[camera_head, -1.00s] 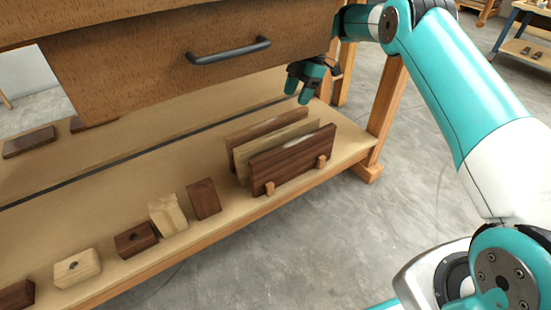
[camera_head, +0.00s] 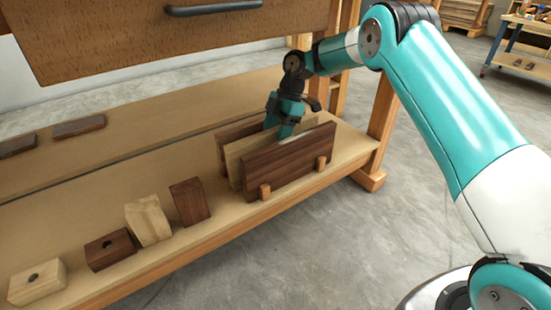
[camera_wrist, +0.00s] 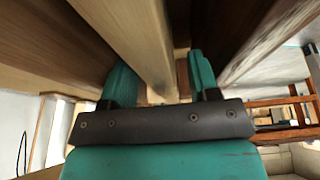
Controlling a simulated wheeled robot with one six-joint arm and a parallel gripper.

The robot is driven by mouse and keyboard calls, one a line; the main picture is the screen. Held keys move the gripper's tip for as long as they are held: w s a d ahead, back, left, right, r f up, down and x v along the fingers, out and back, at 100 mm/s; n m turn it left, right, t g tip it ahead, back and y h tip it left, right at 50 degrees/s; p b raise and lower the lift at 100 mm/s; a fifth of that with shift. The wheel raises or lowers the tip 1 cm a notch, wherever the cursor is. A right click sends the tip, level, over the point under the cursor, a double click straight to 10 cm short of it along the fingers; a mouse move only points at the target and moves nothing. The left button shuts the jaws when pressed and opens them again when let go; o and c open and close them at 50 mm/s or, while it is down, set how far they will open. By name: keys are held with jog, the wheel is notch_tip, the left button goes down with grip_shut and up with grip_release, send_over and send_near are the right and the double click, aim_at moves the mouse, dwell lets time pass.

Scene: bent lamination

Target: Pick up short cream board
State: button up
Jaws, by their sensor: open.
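The cream board (camera_head: 234,166) stands on edge in a rack on the lower shelf, between two dark brown boards. My gripper (camera_head: 284,132) reaches down from above, at the boards' upper edges. In the wrist view my gripper (camera_wrist: 160,82) is open, with its two teal fingers apart. A pale board edge (camera_wrist: 132,38) runs between the fingers, one on each side. I cannot see contact. The front dark board (camera_head: 285,160) hides most of the cream board and the fingertips in the head view.
The back dark board (camera_head: 228,130) stands close behind. Wooden pegs (camera_head: 265,192) hold the front board. Several small blocks, including a dark block (camera_head: 190,202), lie left on the shelf (camera_head: 70,215). A drawer front (camera_head: 150,40) overhangs above, and a table leg (camera_head: 383,120) stands right.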

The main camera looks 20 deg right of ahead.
jog(key=shift+x, duration=0.9)
jog(key=shift+r, duration=0.1)
grip_shut()
dwell(0.6)
